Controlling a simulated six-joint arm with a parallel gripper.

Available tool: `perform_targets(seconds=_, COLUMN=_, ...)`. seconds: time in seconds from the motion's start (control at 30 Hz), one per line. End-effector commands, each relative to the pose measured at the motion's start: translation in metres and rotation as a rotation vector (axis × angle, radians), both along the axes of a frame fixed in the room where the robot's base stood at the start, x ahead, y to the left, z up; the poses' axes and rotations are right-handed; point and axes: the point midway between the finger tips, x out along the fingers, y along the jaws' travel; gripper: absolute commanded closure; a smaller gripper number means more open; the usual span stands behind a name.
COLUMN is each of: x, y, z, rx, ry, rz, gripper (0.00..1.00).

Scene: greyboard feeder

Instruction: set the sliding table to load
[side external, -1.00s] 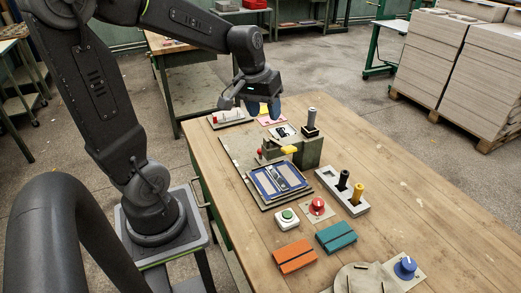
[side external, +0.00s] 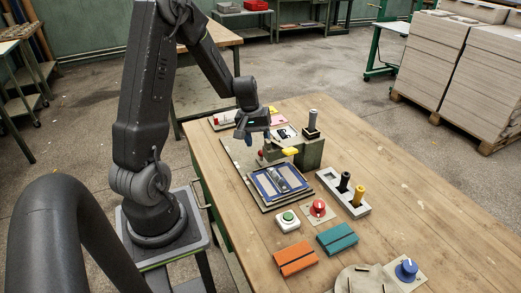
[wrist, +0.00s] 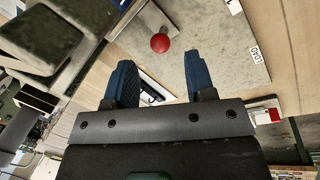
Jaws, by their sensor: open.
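In the side view the sliding table (side external: 279,183) looks like the blue-framed plate in front of the green press-like block. A red ball knob (side external: 261,154) sits at the left of that block; it also shows in the wrist view (wrist: 160,42), on a short bar over a grey base plate (wrist: 205,45). A LOAD label (wrist: 257,52) is on that plate, to the right of the knob. My gripper (side external: 252,136) is above the far end of the plate, behind the knob. Its blue fingers (wrist: 161,82) are apart, with nothing held between them.
The green block (side external: 307,152) with a yellow part stands right of the knob.

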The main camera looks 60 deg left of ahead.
Motion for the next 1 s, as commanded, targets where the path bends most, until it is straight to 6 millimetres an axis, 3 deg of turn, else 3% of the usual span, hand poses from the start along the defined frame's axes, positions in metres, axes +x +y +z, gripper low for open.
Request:
perform_targets(seconds=0.1, x=0.002, y=-0.003, z=-0.021, rx=-0.002, ry=0.004, rz=-0.001, gripper=0.50)
perform_targets(seconds=0.3, x=0.006, y=-0.005, z=-0.038, rx=-0.001, ry=0.002, rz=0.000, gripper=0.50)
perform_targets(seconds=0.67, x=0.007, y=-0.005, z=-0.042, rx=0.001, ry=0.000, rz=0.000, gripper=0.51)
perform_targets(seconds=1.0, x=0.007, y=-0.004, z=-0.042, rx=0.001, ry=0.000, rz=0.000, gripper=0.83)
